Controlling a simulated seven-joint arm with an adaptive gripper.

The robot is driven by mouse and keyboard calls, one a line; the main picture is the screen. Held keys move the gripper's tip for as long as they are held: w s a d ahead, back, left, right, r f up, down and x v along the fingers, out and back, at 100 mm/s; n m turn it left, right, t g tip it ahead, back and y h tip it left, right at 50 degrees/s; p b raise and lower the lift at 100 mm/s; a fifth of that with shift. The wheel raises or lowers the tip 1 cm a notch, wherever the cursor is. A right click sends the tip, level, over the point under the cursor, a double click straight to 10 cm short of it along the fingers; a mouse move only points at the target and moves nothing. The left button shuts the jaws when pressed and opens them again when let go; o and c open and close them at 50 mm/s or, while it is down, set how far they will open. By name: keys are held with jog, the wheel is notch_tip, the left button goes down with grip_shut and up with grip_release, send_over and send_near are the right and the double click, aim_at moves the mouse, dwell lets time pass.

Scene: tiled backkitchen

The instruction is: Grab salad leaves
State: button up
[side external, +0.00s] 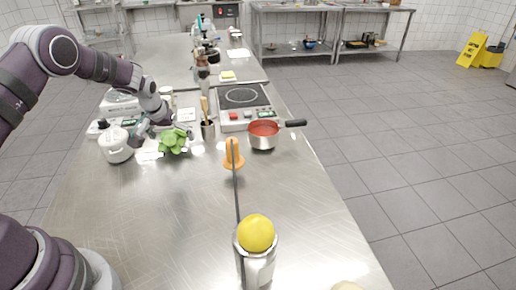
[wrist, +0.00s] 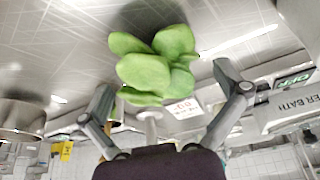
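The salad leaves are a bright green clump (side external: 173,141) on the steel worktop, right of a white pot, in the side external view. In the wrist view the leaves (wrist: 155,68) show near the top middle. My gripper (side external: 147,133) is just left of the leaves in the side external view. In the wrist view my gripper (wrist: 163,78) has its two fingers wide apart, with the leaves in the gap around and beyond the fingertips. Neither finger visibly presses on them. The underside of the leaves is hidden.
A white lidded pot (side external: 116,148) stands close on the left. A utensil holder (side external: 208,130), a hotplate (side external: 243,98), a red-filled saucepan (side external: 264,136) and an orange stand (side external: 234,155) are to the right. A yellow fruit (side external: 256,233) tops a metal container in front. The front left worktop is clear.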

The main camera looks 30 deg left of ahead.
jog(key=c, duration=1.1)
